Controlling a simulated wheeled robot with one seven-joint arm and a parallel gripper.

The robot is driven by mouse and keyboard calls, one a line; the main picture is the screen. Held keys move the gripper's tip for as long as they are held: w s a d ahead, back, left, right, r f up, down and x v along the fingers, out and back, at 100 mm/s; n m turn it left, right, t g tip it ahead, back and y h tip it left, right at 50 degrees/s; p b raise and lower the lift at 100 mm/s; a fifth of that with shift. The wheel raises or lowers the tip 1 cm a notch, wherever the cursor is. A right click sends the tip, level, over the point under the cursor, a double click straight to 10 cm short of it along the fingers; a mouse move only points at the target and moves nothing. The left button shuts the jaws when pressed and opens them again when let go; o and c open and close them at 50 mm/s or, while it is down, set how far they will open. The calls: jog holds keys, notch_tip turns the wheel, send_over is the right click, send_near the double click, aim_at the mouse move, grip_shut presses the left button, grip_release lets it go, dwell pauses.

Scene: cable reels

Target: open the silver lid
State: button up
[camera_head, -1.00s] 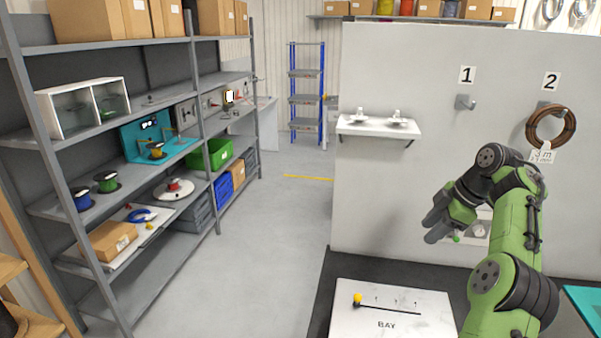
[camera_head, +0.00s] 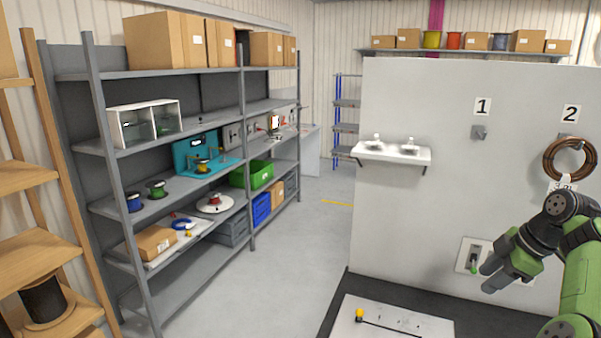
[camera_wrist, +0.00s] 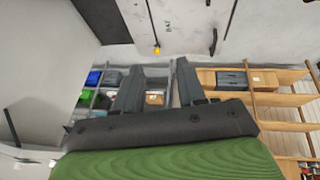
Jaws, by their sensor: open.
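I cannot make out for certain which thing is the silver lid. Two small silvery pieces with knobs, a left one (camera_head: 376,141) and a right one (camera_head: 410,147), sit on the white wall shelf (camera_head: 365,156); they are too small to tell whether they are lids. My gripper (camera_head: 487,279) is at the lower right, in front of the partition wall and well away from that shelf. In the wrist view my gripper's two fingers (camera_wrist: 158,78) are apart with nothing between them.
A grey rack (camera_head: 148,200) on the left holds reels, bins and a white open box (camera_head: 145,124). A wooden rack (camera_head: 32,248) stands at the near left. A white BAY board (camera_head: 390,322) is at the bottom. A copper coil (camera_head: 549,160) hangs under number 2. The floor aisle is clear.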

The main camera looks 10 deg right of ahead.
jog(key=a+r+m+g+h+b, duration=0.1)
jog(key=a+r+m+h+b, duration=0.2)
jog(key=a, duration=2.5)
jog(key=s+a+f+m, duration=0.2)
jog(key=s+f+m, duration=0.1)
jog(key=s, duration=0.4)
jog(key=s+a+f+m+t+b, duration=0.1)
jog(key=s+a+f+m, duration=0.1)
jog(key=s, duration=0.5)
jog(key=s+a+f+m+t+b, duration=0.1)
jog(key=s+a+f+m, duration=0.2)
jog(key=s+f, duration=0.3)
jog(key=shift+s+a+m, duration=0.3)
jog(key=shift+s+a, duration=0.05)
jog(key=shift+s, duration=0.05)
